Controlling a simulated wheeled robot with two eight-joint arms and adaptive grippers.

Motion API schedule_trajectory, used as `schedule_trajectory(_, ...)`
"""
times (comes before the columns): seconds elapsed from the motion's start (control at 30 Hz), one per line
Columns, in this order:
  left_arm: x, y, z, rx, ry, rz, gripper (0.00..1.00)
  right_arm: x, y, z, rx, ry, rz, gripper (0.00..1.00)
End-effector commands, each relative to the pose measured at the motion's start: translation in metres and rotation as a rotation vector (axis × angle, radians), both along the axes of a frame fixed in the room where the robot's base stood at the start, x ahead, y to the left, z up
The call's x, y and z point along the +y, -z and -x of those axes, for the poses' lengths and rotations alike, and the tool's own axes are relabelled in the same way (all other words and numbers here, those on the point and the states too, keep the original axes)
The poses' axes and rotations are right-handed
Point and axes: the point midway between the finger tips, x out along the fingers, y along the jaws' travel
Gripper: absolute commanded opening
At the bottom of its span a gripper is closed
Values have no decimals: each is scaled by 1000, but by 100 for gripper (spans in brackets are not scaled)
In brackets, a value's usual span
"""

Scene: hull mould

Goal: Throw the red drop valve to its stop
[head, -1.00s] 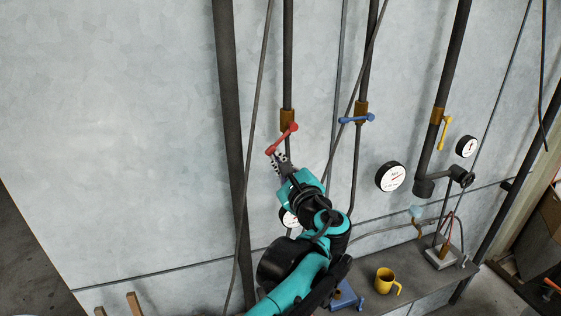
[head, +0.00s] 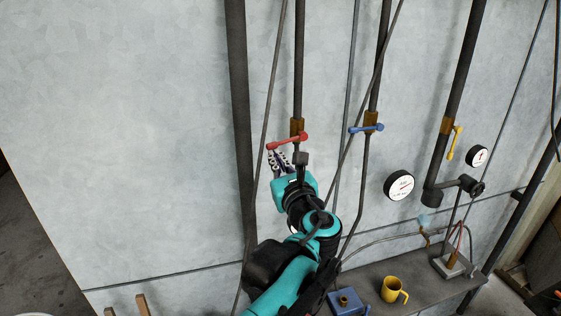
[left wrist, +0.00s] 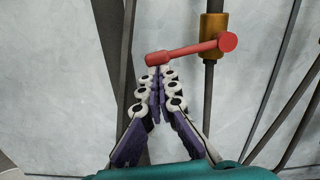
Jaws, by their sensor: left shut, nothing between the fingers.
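The red drop valve's lever (head: 287,141) is on a vertical pipe with a brass body (head: 297,125). The lever points left from its pivot, its free end slightly lower than the pivot. In the left wrist view the red lever (left wrist: 188,52) crosses the upper middle, with its pivot at the right by the brass body (left wrist: 213,35). My left gripper (head: 273,157) is shut and empty, just under the lever's free end. In the left wrist view its fingertips (left wrist: 160,72) meet right below that end; I cannot tell whether they touch it.
A blue lever (head: 366,128) and a yellow lever (head: 454,143) are on pipes to the right. A thin slanting line and a thick dark pipe (head: 241,130) run close left of my gripper. A gauge (head: 399,186) hangs right.

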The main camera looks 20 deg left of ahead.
Motion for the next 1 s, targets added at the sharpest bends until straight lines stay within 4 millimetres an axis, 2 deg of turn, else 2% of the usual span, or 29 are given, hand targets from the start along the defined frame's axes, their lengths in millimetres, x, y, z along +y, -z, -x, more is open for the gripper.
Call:
schedule_trajectory(0.4, 4, -13, 3, 26, 0, -39, 0, 0, -6, 0, 0, 0, 0, 27)
schedule_trajectory(1.0, 4, -12, 2, 26, 0, -38, 0, 0, -5, 0, 0, 0, 0, 27)
